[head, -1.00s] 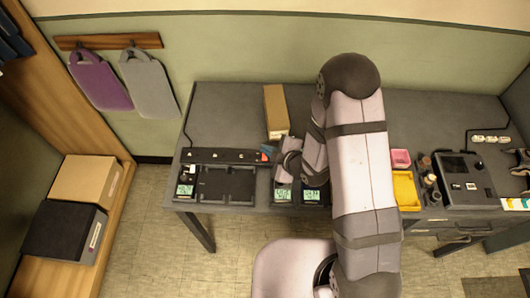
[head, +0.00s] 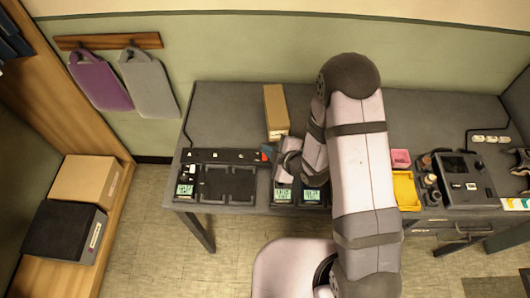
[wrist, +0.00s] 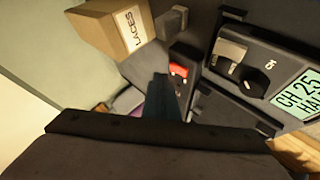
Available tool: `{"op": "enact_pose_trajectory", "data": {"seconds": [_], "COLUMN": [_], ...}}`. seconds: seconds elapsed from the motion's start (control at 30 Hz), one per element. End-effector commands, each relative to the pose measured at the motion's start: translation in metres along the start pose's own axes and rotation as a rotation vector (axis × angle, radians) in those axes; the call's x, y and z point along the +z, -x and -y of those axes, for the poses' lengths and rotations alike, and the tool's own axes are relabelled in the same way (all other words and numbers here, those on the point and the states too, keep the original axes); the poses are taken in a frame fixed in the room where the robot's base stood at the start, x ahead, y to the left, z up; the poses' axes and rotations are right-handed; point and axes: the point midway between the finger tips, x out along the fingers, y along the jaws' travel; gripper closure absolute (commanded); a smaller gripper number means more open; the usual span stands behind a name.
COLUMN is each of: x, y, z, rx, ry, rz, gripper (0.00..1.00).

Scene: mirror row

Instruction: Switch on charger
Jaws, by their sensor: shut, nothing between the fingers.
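In the wrist view a dark charger unit (wrist: 258,40) is at the right. It has a grey block, a dark knob marked ON and a green-lit display (wrist: 300,95) that is partly cut off. To its left is a black strip end with a red switch (wrist: 179,70). My gripper (wrist: 164,92) shows as a dark bluish finger shape, shut and empty, close beside the strip; I cannot tell whether it touches. In the head view my arm hides part of the gripper. Charger displays glow at the front (head: 283,195), near my wrist.
A cardboard box (head: 276,108), marked LACES in the wrist view, stands behind the strip. A black power strip (head: 222,156) and a dark tray (head: 228,184) lie to the left. A pink box (head: 400,158) and yellow bin (head: 405,188) are right of my arm. The back left desk is clear.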

Motion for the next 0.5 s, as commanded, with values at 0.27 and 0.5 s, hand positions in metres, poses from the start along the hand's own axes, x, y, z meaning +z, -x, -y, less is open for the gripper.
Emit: {"op": "enact_pose_trajectory", "data": {"seconds": [0.27, 0.5], "x": [0.0041, 0.0039], "y": [-0.0056, -0.0055], "z": [0.0042, 0.0038], "rx": [0.000, 0.000], "ry": [0.000, 0.000], "rz": [0.000, 0.000], "gripper": [1.00, 1.00]}}
